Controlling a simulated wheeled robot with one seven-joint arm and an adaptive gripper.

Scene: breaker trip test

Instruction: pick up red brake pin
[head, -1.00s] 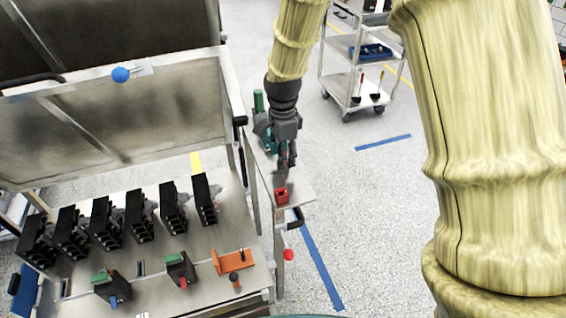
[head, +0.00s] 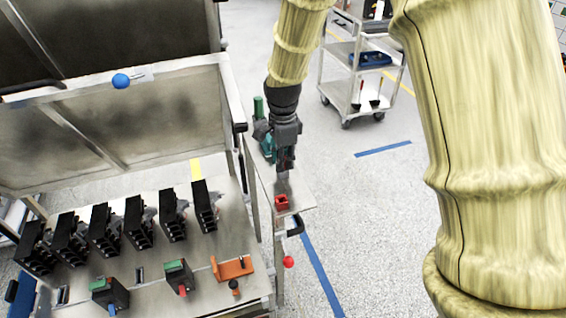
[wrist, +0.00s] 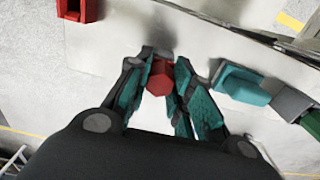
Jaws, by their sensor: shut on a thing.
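The red brake pin (wrist: 160,78) shows in the wrist view as a red, faceted end between my fingers. My gripper (wrist: 160,68) is shut on it, with a teal-lined finger on each side. In the head view my gripper (head: 285,166) points down over the small side shelf (head: 301,190). The pin cannot be made out clearly there, and its lower part is hidden. A red block with a dark opening (head: 282,202) stands on the shelf in front of my gripper; it also shows at the top left of the wrist view (wrist: 92,10).
Teal and green items (wrist: 240,84) stand close beside my gripper on the shelf. The bench at left holds a row of black breakers (head: 138,222) and an orange bracket (head: 232,268). A red ball knob (head: 288,262) sits below the shelf. A cart (head: 345,85) stands behind on the floor.

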